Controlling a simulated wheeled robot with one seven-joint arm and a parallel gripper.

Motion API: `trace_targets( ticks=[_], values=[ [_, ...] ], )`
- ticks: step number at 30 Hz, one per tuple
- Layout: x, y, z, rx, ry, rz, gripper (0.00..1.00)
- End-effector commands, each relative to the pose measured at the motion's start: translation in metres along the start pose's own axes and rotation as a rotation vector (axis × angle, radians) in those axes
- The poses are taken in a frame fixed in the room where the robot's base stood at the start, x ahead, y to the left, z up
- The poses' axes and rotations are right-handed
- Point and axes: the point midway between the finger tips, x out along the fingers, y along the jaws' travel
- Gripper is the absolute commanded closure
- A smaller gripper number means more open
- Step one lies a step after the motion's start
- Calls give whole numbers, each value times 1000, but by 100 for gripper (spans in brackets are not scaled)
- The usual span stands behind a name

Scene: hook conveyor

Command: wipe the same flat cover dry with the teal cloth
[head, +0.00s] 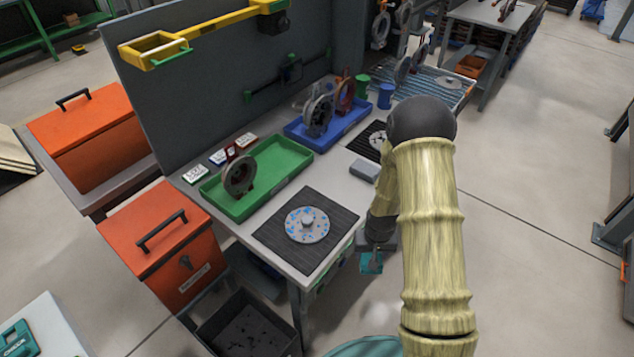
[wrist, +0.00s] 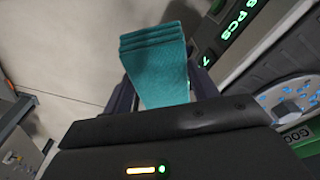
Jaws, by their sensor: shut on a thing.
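The flat cover (head: 307,225) is a grey disc with a central knob, lying on a dark ribbed mat (head: 275,239) at the near end of the bench. Blue patches dot its face. Part of the cover also shows at the right edge of the wrist view (wrist: 292,95). My gripper (head: 371,252) is off the bench's right edge, beside the mat and apart from the cover. It is shut on the folded teal cloth (wrist: 156,62), which sticks out beyond the fingers. In the head view the cloth (head: 371,264) hangs below the gripper.
A green tray (head: 275,187) with an upright ring part stands behind the mat, and a blue tray (head: 335,137) farther back. Orange boxes (head: 165,245) stand left of the bench. A dark bin (head: 247,325) is below its near end. Open floor lies to the right.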

Motion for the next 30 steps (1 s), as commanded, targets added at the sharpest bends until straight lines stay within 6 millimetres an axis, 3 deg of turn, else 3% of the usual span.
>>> trace_targets(
  ticks=[10, 16, 24, 30],
  values=[
    [-2, -2, 0, -3, 0, 0, 60],
    [-18, -1, -2, -3, 0, 0, 60],
    [-13, 0, -2, 0, 0, 0, 60],
    [-20, -25, -9, 94, 3, 12, 60]
  ],
)
